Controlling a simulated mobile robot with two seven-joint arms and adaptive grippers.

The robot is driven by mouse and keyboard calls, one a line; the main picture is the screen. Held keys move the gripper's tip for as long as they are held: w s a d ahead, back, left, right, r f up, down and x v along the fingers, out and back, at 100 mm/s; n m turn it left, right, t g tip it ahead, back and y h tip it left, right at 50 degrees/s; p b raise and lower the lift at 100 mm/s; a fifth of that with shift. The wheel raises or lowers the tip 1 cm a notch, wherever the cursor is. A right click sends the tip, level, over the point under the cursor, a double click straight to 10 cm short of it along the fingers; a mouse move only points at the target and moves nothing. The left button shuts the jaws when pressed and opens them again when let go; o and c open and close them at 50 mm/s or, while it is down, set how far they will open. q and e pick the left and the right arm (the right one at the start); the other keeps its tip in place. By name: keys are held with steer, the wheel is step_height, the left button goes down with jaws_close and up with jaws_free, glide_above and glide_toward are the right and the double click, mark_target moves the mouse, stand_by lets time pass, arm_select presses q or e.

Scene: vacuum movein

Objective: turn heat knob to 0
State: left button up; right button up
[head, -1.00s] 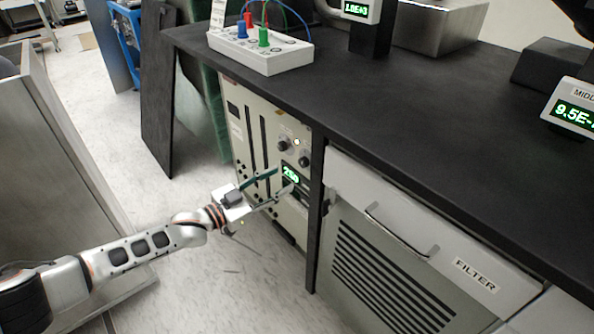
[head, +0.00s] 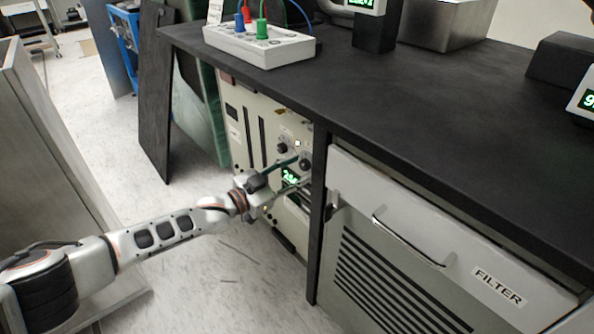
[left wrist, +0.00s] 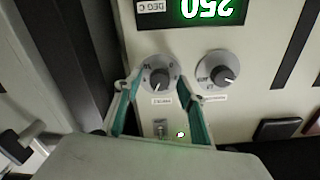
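Two round grey-rimmed knobs sit on the white instrument panel under the bench: a left one (head: 283,147) and a right one (head: 305,161). My left gripper (head: 303,170) is open, its green-lined fingers pointing at the panel near the right knob. In the left wrist view, which is upside down, this knob (left wrist: 158,75) lies between the two open fingers; I cannot tell whether they touch it. The other knob (left wrist: 218,70) is just outside the fingers. Both knob labels are too blurred to read surely. A green display (left wrist: 212,10) reads 250, marked DEG C. My right gripper is not in view.
The black bench top (head: 440,130) overhangs the panel, and a black upright (head: 318,215) stands close to its right. A small toggle switch (left wrist: 160,127) and a lit lamp (left wrist: 181,135) are by the knobs. The FILTER drawer (head: 440,240) is shut.

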arm_select(q)
steer(key=c, duration=1.1)
steer(key=shift+n, duration=0.3)
